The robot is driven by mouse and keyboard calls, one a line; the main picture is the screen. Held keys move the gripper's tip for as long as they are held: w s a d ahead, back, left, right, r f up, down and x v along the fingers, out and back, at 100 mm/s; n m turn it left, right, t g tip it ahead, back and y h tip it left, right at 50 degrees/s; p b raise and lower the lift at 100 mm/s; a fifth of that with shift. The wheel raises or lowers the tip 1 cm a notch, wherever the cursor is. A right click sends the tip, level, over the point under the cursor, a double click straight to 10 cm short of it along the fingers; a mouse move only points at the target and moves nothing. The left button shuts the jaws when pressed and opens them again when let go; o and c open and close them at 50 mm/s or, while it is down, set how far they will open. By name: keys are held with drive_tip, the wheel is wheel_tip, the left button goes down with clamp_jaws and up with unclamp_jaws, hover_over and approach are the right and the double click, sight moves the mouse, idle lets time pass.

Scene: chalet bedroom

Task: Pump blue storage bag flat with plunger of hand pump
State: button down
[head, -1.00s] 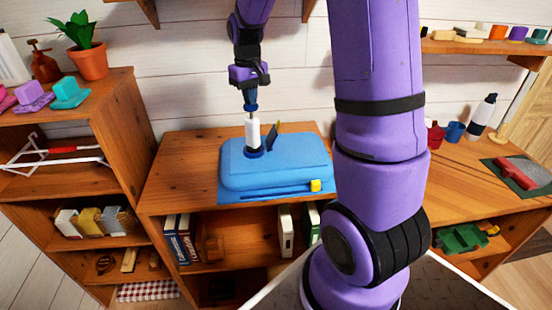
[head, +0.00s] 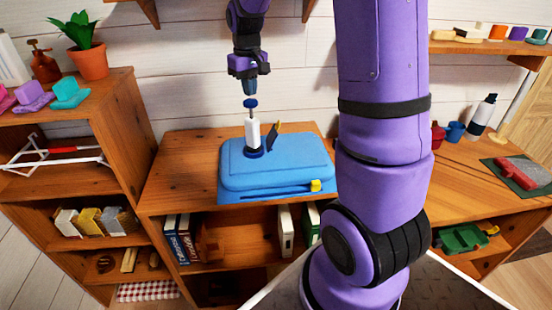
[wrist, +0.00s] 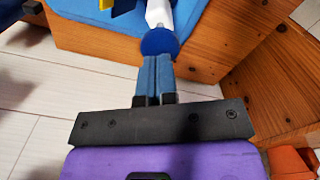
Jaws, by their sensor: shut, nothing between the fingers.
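The blue storage bag (head: 290,172) lies on the wooden cabinet top, still thick and puffed. The hand pump (head: 253,134), with a white barrel and dark blue base, stands upright on it. Its blue plunger knob (head: 250,103) is raised on a thin rod. My gripper (head: 249,92) is shut and empty, pointing down just above the knob with a small gap. The wrist view shows the shut fingers (wrist: 155,68) in front of the knob (wrist: 159,42), with part of the white barrel (wrist: 160,13) beyond. A yellow slider (head: 316,185) sits at the bag's front edge.
A dark flap (head: 273,137) stands up on the bag beside the pump. A taller shelf (head: 120,95) with a potted plant (head: 85,52) stands at left. Red and blue cups (head: 455,131) and a bottle (head: 482,113) stand at right. Bare wood (head: 180,160) lies left of the bag.

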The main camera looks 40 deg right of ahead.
sight(250, 100)
drive_tip(key=shift+f, duration=0.5)
idle(1.6)
idle(0.4)
drive_tip(key=shift+f, duration=2.4)
drive_tip(key=shift+r, duration=2.4)
drive_tip(key=shift+r, duration=3)
